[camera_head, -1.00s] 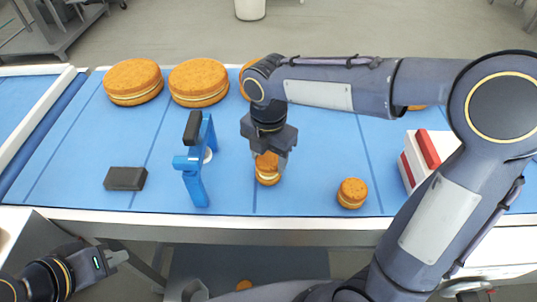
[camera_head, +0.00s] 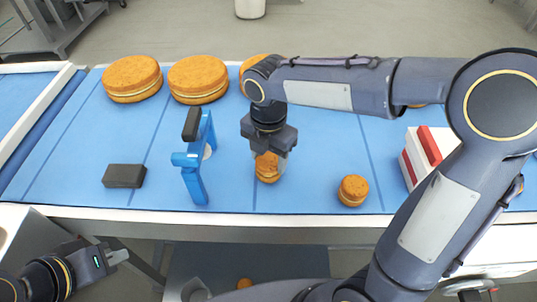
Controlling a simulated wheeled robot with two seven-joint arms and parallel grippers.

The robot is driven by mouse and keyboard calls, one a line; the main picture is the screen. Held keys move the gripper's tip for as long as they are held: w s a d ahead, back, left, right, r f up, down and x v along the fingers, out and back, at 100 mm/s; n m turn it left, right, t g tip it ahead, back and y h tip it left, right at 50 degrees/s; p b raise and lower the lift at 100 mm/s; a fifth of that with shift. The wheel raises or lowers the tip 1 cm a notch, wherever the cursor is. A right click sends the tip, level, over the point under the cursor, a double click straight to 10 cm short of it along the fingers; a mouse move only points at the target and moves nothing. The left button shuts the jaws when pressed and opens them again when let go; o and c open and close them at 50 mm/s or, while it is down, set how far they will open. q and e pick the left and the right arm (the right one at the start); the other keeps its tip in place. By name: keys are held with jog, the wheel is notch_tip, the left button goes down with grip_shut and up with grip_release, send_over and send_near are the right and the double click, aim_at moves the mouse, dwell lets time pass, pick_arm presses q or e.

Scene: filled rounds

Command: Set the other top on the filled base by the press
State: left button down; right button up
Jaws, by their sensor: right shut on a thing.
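My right gripper (camera_head: 270,152) points down over the blue table and is shut on the top (camera_head: 266,160) of a small orange-brown round. A filled base (camera_head: 267,178) with a pale cream layer is right under it; the top looks to rest on or touch it, though the fingers partly hide this. The blue press (camera_head: 194,165) with a dark handle stands just to the left. My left gripper (camera_head: 117,257) is low at the left, in front of the table and away from these things; its jaws are too small to judge.
A small filled round (camera_head: 353,190) stands to the right. Large filled rounds (camera_head: 133,78) line the back. A dark block (camera_head: 124,176) lies left of the press. A red and white box (camera_head: 425,152) stands at the right, beside my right arm. The blue table's front middle is clear.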

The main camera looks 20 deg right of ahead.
jog(key=shift+f, duration=0.1)
jog(key=o, duration=1.2)
notch_tip(320, 180, up, 7)
jog(key=p, duration=0.6)
jog(key=shift+p, duration=0.35)
